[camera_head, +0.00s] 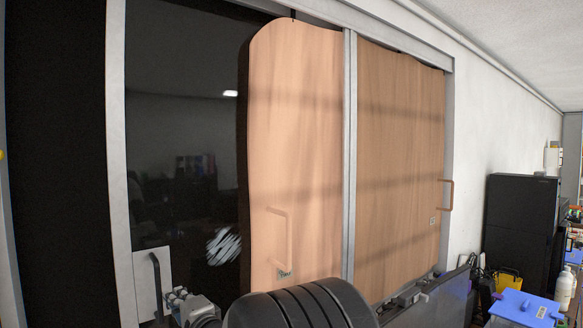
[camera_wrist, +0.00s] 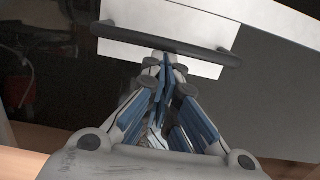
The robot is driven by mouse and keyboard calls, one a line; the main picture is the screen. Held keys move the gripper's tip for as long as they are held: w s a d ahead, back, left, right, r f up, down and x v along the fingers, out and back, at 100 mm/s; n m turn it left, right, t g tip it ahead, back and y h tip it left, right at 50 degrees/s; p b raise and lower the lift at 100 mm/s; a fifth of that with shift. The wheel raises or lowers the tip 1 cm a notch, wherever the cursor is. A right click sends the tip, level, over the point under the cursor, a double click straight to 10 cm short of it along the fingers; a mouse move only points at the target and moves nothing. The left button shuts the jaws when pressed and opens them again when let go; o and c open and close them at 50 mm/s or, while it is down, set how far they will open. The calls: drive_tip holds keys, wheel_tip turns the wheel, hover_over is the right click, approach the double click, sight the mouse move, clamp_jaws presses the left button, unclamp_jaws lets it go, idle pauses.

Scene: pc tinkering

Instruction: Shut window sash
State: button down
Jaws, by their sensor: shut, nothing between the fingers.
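The window sash (camera_head: 117,170) has a pale grey upright frame and dark reflecting glass. A dark bar handle (camera_head: 156,285) on a white plate (camera_head: 143,265) is at its lower left. In the wrist view the handle (camera_wrist: 165,45) crosses the top of the picture in front of the white plate (camera_wrist: 120,22). My gripper (camera_head: 176,294) is just right of the handle in the head view. In the wrist view my gripper (camera_wrist: 166,62) is shut and empty, its fingertips close to the middle of the bar. I cannot tell whether they touch it.
A dark gap (camera_head: 55,150) lies left of the sash's upright. Wooden panels (camera_head: 298,130) with handles show at the middle and right. A black cabinet (camera_head: 518,225) and a blue-lidded box (camera_head: 525,308) stand at the right. My dark arm link hides the lower middle.

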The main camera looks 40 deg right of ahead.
drive_tip(key=shift+a+b, duration=3.35)
drive_tip(key=shift+a, duration=6.3)
drive_tip(key=s+d+b, duration=0.2)
drive_tip(key=s+b, duration=0.4)
drive_tip(key=s, duration=0.1)
drive_tip(key=shift+d, duration=0.1)
